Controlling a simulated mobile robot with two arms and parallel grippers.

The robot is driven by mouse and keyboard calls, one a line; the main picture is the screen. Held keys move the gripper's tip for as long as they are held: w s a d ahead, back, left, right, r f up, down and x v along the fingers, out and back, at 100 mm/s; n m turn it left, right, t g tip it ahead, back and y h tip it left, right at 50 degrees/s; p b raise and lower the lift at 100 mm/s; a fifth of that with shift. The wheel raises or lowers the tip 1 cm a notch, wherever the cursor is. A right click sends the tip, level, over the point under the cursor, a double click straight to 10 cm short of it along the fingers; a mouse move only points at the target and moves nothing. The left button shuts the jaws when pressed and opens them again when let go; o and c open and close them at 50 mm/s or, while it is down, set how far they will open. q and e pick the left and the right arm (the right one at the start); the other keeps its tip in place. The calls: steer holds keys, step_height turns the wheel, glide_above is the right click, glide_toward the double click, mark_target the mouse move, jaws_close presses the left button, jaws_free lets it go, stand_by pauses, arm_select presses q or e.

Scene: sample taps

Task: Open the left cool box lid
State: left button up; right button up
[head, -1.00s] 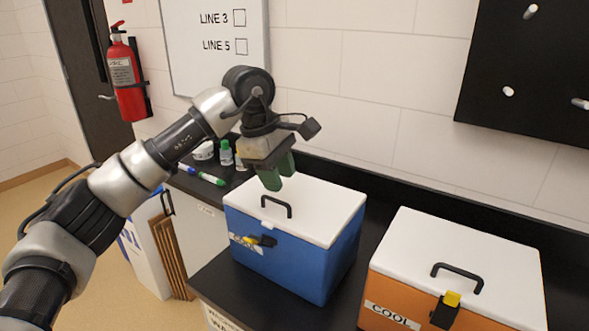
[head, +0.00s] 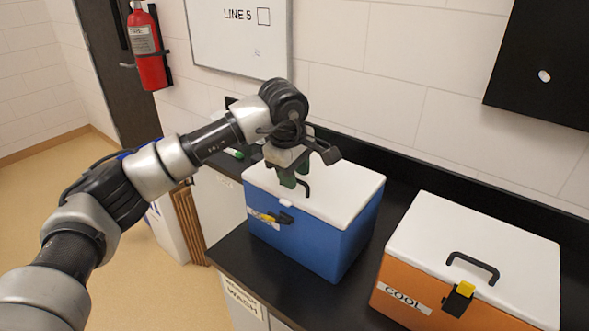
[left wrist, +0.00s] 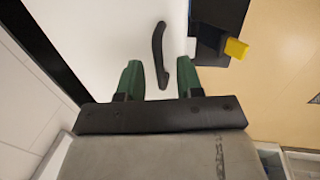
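The left cool box (head: 345,244) is blue with a white lid (head: 350,190), and the lid lies shut. A black handle (head: 307,188) stands on the lid; it also shows in the left wrist view (left wrist: 158,50). The black and yellow latch (head: 270,217) sticks out from the box front, below the lid edge; its yellow tip shows in the left wrist view (left wrist: 236,48). My left gripper (head: 294,184) points down over the lid at the handle. Its green fingers (left wrist: 158,72) are apart, with the handle's near end between them, not clamped. My right gripper is out of view.
An orange cool box (head: 410,290) with a white lid, handle and yellow latch stands to the right on the black counter (head: 240,255). The wall (head: 390,70) is close behind. A green marker (head: 234,153) lies behind my arm.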

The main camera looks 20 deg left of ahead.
arm_select(q)
steer(key=shift+f, duration=0.1)
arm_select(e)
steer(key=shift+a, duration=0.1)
arm_select(q)
jaws_close()
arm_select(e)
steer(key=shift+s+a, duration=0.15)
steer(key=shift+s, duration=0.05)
arm_select(q)
steer(key=shift+w+r, duration=0.1)
steer(key=shift+r, duration=0.1)
